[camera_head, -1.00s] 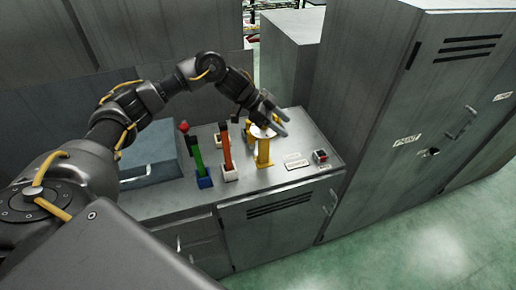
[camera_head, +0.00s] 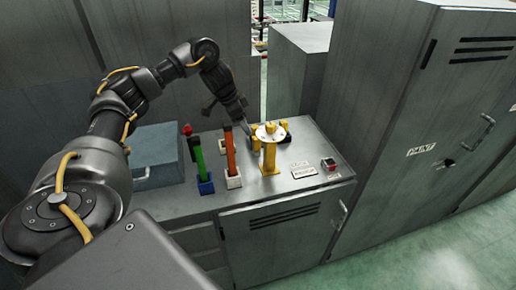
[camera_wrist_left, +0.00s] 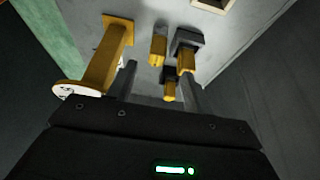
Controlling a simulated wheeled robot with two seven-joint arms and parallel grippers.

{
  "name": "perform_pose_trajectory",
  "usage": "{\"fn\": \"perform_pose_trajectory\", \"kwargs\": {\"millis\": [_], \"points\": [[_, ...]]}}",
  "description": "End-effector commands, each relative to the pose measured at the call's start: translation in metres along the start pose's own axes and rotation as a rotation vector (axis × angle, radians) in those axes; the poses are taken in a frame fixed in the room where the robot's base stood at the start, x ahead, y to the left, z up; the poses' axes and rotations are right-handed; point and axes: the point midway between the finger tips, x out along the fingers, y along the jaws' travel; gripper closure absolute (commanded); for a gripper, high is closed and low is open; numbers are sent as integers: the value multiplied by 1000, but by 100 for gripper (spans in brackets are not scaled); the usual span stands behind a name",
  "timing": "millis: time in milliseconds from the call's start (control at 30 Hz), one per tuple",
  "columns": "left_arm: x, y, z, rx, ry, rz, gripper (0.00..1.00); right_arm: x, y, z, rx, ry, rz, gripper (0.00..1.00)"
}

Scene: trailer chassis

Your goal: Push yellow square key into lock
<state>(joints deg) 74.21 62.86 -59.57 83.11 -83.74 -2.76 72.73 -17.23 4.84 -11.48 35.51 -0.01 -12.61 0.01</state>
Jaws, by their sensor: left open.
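My left gripper (camera_head: 245,127) is at the back of the cabinet top, left of and behind a yellow post (camera_head: 269,157) with a white disc on it. In the left wrist view the left gripper (camera_wrist_left: 158,80) has its two fingers apart, with nothing clamped. Ahead of the fingers are a yellow block (camera_wrist_left: 158,48), a black-and-yellow piece (camera_wrist_left: 187,58) and a smaller yellow-and-black piece (camera_wrist_left: 170,90), which appears between the fingers, nearer the right one. I cannot tell which piece is the square key or the lock. The yellow post (camera_wrist_left: 107,57) stands left of the fingers. My right gripper is not in view.
A green lever (camera_head: 198,158) in a blue base and an orange lever (camera_head: 230,153) in a white base stand left of the post. A blue-grey box (camera_head: 153,158) is farther left. A red button box (camera_head: 329,164) and labels (camera_head: 303,172) are at the right.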

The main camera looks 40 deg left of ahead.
Motion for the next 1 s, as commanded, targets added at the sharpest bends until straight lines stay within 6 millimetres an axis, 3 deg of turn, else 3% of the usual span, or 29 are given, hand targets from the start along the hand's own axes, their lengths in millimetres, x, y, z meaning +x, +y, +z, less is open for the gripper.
{"fn": "perform_pose_trajectory", "kwargs": {"millis": [33, 200, 467, 800, 1000], "points": [[14, 2, 1, 0, -2, 5, 49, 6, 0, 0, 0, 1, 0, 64], [36, 2, 0, 1, 0, 4, 49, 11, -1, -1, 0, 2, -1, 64], [44, 1, 0, 2, 1, 2, 49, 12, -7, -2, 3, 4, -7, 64], [86, 5, 1, 1, 0, 3, 49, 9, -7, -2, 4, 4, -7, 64], [94, 4, 1, 2, 1, 2, 49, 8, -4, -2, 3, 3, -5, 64]]}}
